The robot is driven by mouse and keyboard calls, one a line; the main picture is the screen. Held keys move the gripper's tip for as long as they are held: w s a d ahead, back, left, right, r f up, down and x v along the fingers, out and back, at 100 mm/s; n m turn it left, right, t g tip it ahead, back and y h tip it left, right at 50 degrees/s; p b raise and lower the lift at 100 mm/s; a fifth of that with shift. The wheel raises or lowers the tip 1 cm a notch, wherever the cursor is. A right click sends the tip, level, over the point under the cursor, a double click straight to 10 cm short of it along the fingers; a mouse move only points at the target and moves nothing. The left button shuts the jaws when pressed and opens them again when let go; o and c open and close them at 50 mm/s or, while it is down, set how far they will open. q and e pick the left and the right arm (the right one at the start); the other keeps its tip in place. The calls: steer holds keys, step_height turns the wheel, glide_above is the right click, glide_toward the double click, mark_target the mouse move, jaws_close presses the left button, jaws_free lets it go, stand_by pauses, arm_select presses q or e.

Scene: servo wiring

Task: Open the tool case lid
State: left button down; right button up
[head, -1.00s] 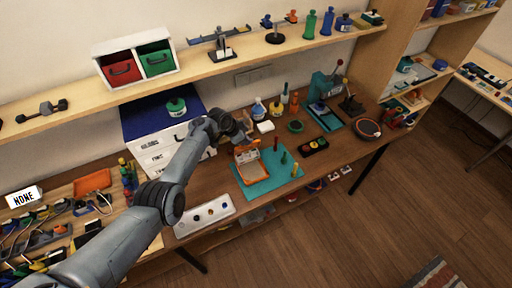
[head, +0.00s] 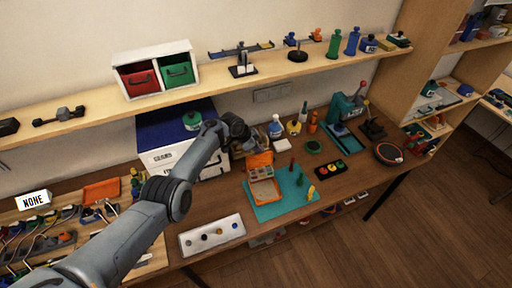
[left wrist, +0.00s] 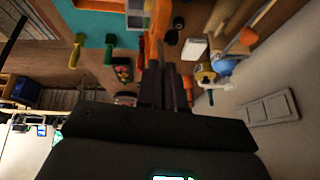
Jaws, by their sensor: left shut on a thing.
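The orange tool case (head: 265,192) sits on the teal mat (head: 302,204) on the workbench. Its lid (head: 260,160) stands raised at the back of the case, and compartments show inside. My left gripper (head: 246,146) is at the lid's upper edge, with its fingertips partly hidden by the wrist. In the left wrist view, the narrow fingers (left wrist: 162,72) are close together and reach to the orange edge of the case lid (left wrist: 152,36). They are shut on the lid; the exact contact is dark. My right gripper is not in view.
A white drawer box with a blue top (head: 160,120) stands left behind my arm. Bottles (head: 276,127) stand behind the case. Small screwdrivers (head: 300,180) stand on the mat's right. A white tray (head: 212,236) lies at the front left.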

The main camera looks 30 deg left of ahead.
arm_select(q)
steer(key=shift+f, duration=0.1)
steer(key=c, duration=1.3)
jaws_free()
steer(key=shift+d, duration=0.1)
steer(key=shift+r, duration=0.2)
steer(key=shift+s+r+p, duration=0.15)
steer(key=shift+r+p, duration=0.1)
steer(key=shift+p, duration=0.05)
steer(key=p+v, duration=0.3)
steer(key=v, duration=0.7)
steer(key=shift+s+f, duration=0.1)
steer(key=shift+f, duration=0.05)
